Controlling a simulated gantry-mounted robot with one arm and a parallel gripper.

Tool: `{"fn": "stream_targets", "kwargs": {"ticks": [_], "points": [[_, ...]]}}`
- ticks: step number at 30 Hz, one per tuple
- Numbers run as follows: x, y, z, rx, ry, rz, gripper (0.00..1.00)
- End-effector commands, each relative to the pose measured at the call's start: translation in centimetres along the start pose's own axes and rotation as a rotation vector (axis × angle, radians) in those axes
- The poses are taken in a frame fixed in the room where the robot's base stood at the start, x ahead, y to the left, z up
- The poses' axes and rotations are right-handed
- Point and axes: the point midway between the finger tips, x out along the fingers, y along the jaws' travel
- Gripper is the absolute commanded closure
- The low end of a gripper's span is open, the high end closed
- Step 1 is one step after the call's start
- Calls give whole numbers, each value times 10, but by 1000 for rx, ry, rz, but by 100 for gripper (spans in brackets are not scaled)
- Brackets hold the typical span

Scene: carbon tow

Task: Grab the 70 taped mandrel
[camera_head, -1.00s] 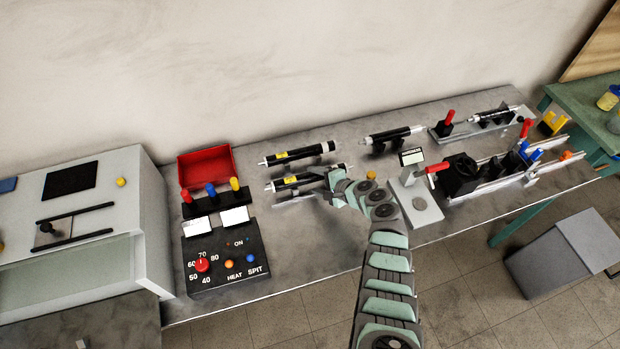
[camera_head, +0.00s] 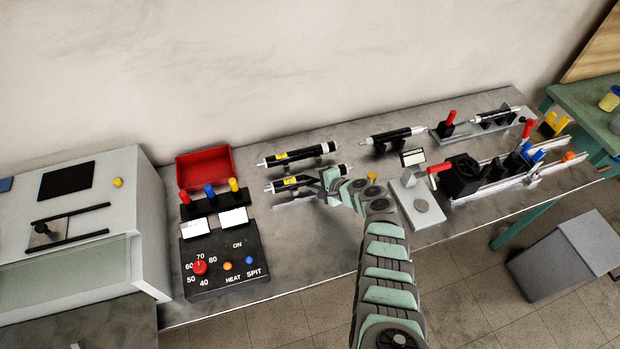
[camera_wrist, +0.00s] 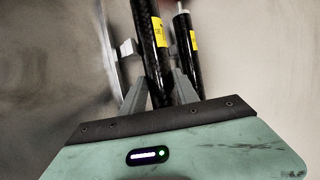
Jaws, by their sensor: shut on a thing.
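Two black mandrels with yellow labels lie side by side on the bench: a rear one (camera_head: 310,153) and a front one (camera_head: 284,186). The label print is too small to read, so I cannot tell which is the 70. My gripper (camera_head: 324,179) is shut on the front mandrel, toward its right end. In the wrist view, the fingers of my gripper (camera_wrist: 160,88) sit on either side of the held mandrel (camera_wrist: 147,45). The other labelled mandrel (camera_wrist: 184,40) stands apart, to the right of the fingers. The front mandrel still appears at its low support.
A control box (camera_head: 224,262) with a red knob and a red bin (camera_head: 205,166) are to the left. Another black mandrel (camera_head: 393,136) lies to the right. A grey scale-like device (camera_head: 421,207) stands close to my arm's right. Bare bench lies in front of the mandrels.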

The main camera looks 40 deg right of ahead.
Motion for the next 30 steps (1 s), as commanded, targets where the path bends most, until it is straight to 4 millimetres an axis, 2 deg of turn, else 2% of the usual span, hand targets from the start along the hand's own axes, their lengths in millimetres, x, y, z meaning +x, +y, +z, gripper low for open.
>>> {"fn": "stream_targets", "kwargs": {"ticks": [1, 11, 25, 30], "points": [[0, 0, 0, 0, 0, 0, 74], [0, 0, 0, 0, 0, 0, 100], [-1, -1, 0, 0, 0, -1, 100], [-6, -9, 2, 0, 1, -1, 100]]}}
